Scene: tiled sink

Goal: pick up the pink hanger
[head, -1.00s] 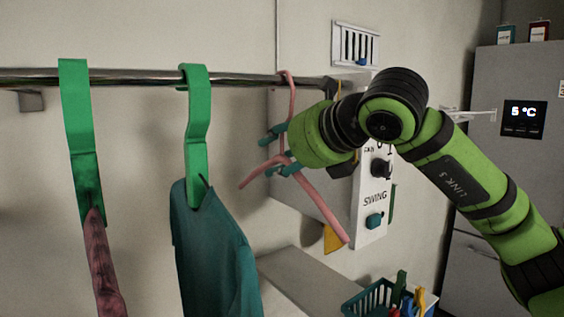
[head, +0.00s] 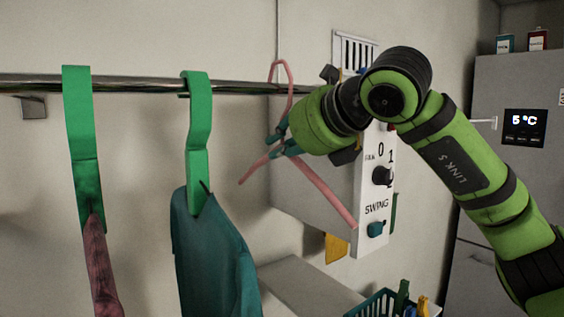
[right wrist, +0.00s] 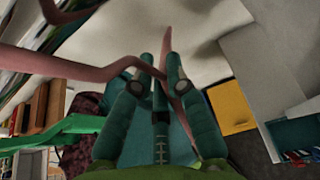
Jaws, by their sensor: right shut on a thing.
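The pink hanger (head: 325,188) is up at the metal rail in the head view. Its hook rises above the rail, and I cannot tell whether it still touches it. My right gripper (head: 281,140) is shut on the hanger near its neck. In the right wrist view the teal fingers (right wrist: 163,88) close around the pink hanger (right wrist: 100,68), whose arms stretch out to the left and upward. My left gripper is in neither view.
Two green hangers (head: 83,150) (head: 197,140) hang on the rail (head: 135,83) to the left, with a maroon cloth (head: 100,265) and a teal garment (head: 213,255). A control panel (head: 372,200) stands close behind the hanger. A teal basket (head: 372,304) is below.

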